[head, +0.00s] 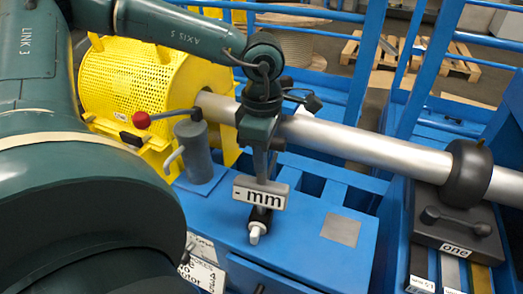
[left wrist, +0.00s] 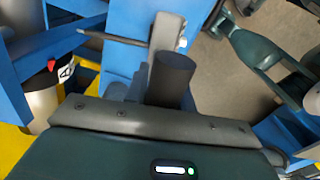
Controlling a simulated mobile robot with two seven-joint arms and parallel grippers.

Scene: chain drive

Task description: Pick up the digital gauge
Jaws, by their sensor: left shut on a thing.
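The digital gauge (head: 262,193) shows in the head view as a small grey block with a pale display reading "- mm". A dark stem with a whitish tip hangs below it, over the blue frame. My left gripper (head: 265,172) comes down from above, just in front of the silver shaft, and is shut on the gauge. In the left wrist view a dark cylinder (left wrist: 173,80) stands at the jaw; the gauge's display is hidden there. My right gripper does not show in the head view.
The silver shaft (head: 360,143) runs behind my gripper from the yellow perforated guard (head: 150,85) to a black ring (head: 468,172). A grey cylinder (head: 201,155) and a red-knobbed lever (head: 141,119) stand to the left. A blue deck (head: 300,235) lies below; a grey block (head: 460,225) is at right.

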